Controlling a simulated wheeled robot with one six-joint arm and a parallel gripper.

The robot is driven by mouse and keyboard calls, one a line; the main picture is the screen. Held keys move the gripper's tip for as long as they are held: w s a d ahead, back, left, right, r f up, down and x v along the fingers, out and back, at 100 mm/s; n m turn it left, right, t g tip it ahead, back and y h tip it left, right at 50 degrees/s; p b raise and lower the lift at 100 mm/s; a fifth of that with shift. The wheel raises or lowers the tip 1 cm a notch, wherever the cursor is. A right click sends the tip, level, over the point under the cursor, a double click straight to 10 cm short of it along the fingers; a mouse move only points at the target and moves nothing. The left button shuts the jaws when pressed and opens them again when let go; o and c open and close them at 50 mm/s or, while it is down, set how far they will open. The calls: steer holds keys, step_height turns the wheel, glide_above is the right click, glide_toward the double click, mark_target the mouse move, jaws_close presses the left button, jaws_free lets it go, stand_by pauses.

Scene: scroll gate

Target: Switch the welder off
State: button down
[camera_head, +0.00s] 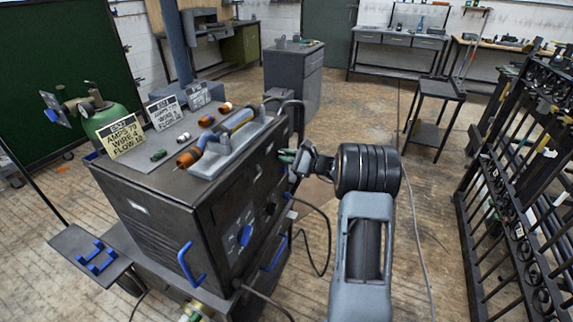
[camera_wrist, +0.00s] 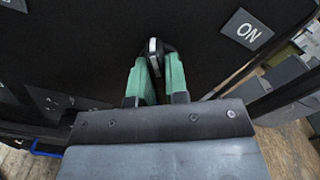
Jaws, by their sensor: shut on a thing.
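The welder (camera_head: 147,225) is a large dark metal cabinet left of centre in the head view. Its dark panel (camera_wrist: 90,45) fills most of the wrist view. My gripper (camera_head: 290,158) is at the right side of the welder, near its upper part. In the wrist view, the green fingers of my gripper (camera_wrist: 154,65) are shut on a small dark switch with a pale strip (camera_wrist: 152,46). The fingers hide part of the switch. A label reading "ON" (camera_wrist: 247,29) is to the right of the switch. In the head view, the switch is hidden.
A black iron gate (camera_head: 510,190) stands at right. A small dark stand (camera_head: 437,95) is behind. Open floor lies between.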

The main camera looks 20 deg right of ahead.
steer(key=shift+n+b, duration=0.55)
steer(key=shift+n, duration=0.05)
steer(key=c, duration=1.1)
jaws_free()
steer(key=v, duration=1.3)
steer(key=shift+s+d, duration=0.25)
steer(key=shift+s, duration=0.1)
